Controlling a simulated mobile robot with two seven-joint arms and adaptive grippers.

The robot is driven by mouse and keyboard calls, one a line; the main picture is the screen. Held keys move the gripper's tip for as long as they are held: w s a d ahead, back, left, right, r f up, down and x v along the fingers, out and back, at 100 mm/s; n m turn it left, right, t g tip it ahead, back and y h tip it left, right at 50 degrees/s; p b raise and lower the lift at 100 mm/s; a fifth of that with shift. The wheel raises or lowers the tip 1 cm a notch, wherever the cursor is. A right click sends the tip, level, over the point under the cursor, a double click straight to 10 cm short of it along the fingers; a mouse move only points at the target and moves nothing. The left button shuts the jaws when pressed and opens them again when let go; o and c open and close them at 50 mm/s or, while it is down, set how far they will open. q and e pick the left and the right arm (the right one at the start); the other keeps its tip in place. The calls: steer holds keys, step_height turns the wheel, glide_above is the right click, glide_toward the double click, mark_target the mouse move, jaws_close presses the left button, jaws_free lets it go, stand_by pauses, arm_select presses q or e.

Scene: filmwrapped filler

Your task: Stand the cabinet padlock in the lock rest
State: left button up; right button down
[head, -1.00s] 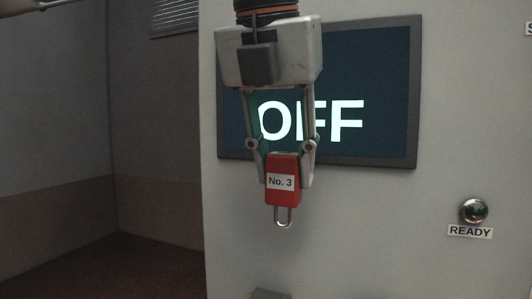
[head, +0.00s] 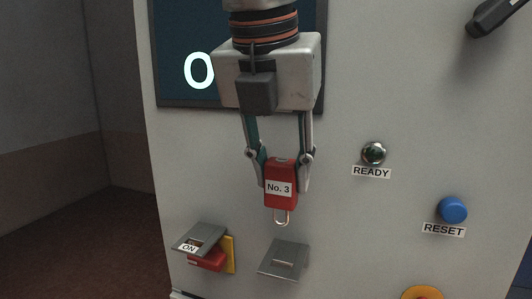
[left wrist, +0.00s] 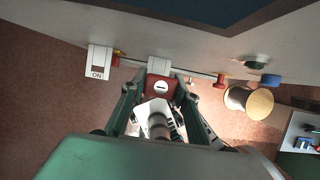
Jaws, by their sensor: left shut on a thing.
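The red padlock (head: 280,198) labelled "No. 3" hangs with its metal shackle pointing down. My left gripper (head: 281,172) is shut on its body, one finger on each side. The padlock shows in the left wrist view as a red block (left wrist: 161,90) between the fingers. A grey bracket (head: 284,262) with a slot, which looks like the lock rest, juts from the cabinet front below the padlock. The shackle is just above the bracket in the head view; the depth gap is unclear. The bracket is partly behind the padlock in the left wrist view (left wrist: 159,65). My right gripper is not in view.
Left of the bracket is a grey "ON" flap (head: 200,239) over a red part and yellow plate. To the right are the READY lamp (head: 374,153), blue RESET button (head: 453,209) and an orange round part (head: 422,293). A dark screen (head: 185,60) is behind my arm.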

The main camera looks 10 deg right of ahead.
arm_select(q)
steer(key=shift+s+d+f, duration=0.15)
steer(key=shift+f, duration=0.05)
stand_by(0.4)
steer(key=shift+f, duration=0.1)
